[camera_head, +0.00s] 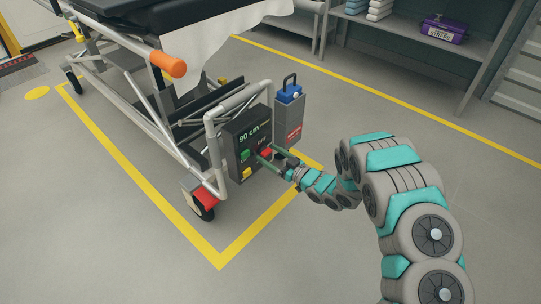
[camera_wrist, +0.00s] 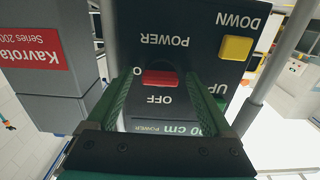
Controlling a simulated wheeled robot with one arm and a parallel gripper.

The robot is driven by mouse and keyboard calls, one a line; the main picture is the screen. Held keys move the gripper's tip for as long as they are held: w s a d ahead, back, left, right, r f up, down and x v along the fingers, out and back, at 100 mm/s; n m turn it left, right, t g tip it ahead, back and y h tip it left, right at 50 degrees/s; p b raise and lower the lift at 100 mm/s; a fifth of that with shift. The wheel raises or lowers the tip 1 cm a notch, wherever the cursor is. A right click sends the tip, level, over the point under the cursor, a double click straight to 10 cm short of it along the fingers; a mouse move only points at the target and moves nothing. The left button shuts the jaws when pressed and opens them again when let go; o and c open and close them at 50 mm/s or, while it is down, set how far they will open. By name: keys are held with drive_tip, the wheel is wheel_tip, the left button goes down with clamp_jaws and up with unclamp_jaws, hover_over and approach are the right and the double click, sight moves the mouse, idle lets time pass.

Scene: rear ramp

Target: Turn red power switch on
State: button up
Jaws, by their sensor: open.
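The red power switch (camera_wrist: 158,78) sits on a dark control panel (camera_wrist: 180,55), between the printed words POWER and OFF, upside down in the wrist view. In the head view the switch (camera_head: 266,152) shows partly between my fingers. My gripper (camera_head: 265,154) is open, with its two green fingers reaching to the panel. In the wrist view my gripper (camera_wrist: 157,86) has one finger on each side of the switch. I cannot tell whether the fingers touch the switch or the panel.
The panel is on the stretcher's (camera_head: 140,70) end frame, with a green button (camera_head: 244,155), a yellow button (camera_head: 247,173) and a 90 cm display. A grey box (camera_head: 289,115) with a blue top stands beside it. Shelves stand behind; the floor around is clear.

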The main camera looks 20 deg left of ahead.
drive_tip(key=v, duration=0.7)
drive_tip(key=shift+s+d+b, duration=0.15)
drive_tip(key=shift+d+b, duration=0.2)
drive_tip(key=shift+b, duration=0.1)
